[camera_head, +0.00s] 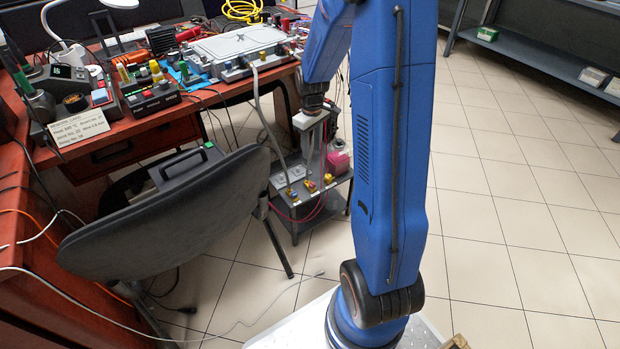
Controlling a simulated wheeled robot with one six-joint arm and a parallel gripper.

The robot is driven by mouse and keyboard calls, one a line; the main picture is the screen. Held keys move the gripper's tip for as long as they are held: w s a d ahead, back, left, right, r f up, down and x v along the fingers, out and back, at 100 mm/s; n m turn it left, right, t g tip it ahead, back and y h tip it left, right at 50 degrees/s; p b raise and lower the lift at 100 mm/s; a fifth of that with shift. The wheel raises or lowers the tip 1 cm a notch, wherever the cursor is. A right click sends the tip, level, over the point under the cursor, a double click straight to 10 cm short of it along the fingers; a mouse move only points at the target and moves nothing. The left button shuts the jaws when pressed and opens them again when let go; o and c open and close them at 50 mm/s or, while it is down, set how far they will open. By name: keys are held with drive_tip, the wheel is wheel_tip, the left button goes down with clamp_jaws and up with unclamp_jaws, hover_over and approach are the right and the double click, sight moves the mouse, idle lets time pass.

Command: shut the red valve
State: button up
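Several small valves with coloured handles sit in a row on top of a low grey cart (283,205) beyond the chair. The middle one, with a red and yellow handle (311,186), looks most like the red valve, but at this size I cannot be sure of it or of its handle's angle. My gripper (315,168) points down from my blue arm, just above the middle and right valves. Its fingers blend with the grey hoses behind them, so their gap and any contact with a handle are unclear.
Grey hoses (258,100) run from the metal unit (238,45) on the red workbench (150,118) down to the cart. A pink container (338,161) stands at the cart's right. A dark office chair (165,215) stands left of it.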

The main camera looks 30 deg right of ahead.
sight(312, 183)
drive_tip(key=f, duration=1.8)
drive_tip(key=shift+w+d, duration=0.2)
clamp_jaws()
drive_tip(key=shift+m, duration=0.3)
drive_tip(key=m, duration=1.1)
drive_tip(key=shift+d, duration=0.1)
drive_tip(key=shift+m, duration=0.3)
